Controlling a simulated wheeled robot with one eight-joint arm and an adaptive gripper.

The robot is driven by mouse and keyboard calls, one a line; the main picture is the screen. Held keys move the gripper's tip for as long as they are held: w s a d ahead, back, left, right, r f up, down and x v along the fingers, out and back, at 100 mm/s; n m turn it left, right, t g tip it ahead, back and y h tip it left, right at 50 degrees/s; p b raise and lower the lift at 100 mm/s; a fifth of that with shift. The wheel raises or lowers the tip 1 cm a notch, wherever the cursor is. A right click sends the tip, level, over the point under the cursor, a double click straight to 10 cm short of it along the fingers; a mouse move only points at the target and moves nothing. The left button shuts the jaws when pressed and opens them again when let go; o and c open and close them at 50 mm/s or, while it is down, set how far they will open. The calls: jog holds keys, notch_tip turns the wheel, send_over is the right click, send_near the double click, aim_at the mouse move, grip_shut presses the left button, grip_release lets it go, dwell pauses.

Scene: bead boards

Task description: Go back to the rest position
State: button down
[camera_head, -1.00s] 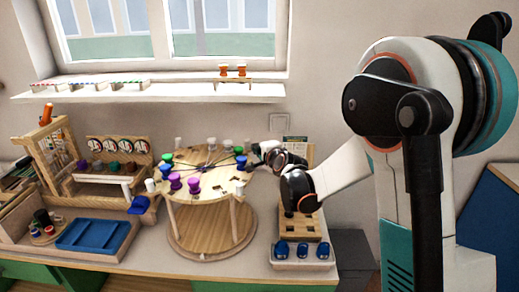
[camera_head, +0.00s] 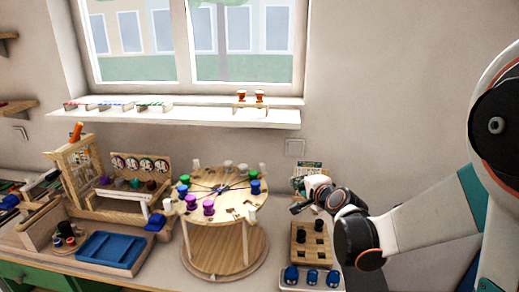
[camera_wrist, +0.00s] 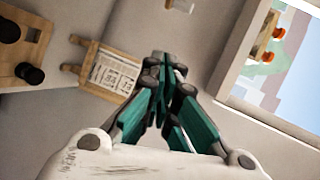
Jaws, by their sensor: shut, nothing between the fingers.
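My gripper (camera_head: 300,207) is at the right of the round wooden table stand, above the pegged wooden block, in the head view. In the wrist view its teal fingers (camera_wrist: 163,118) come together with nothing between them. My white and black arm reaches in from the right in the head view. The round wooden board (camera_head: 217,202) carries white, green, blue and purple pieces around its rim.
A wooden block (camera_head: 299,257) with black pegs and a tray with blue pieces (camera_head: 312,277) stand below my gripper. A small printed card (camera_wrist: 113,73) stands behind. A blue tray (camera_head: 105,250) lies at left. A shelf (camera_head: 200,115) runs under the window.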

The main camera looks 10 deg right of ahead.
jog(key=s+n+g+h, duration=0.1)
jog(key=s+n+g, duration=0.2)
jog(key=s, duration=1.4)
jog(key=s+a+n+g+h, duration=0.1)
jog(key=s+n+g, duration=0.3)
jog(key=s+n, duration=0.8)
jog(key=s, duration=0.4)
jog(key=shift+s+a+h, duration=0.3)
jog(key=shift+s, duration=0.05)
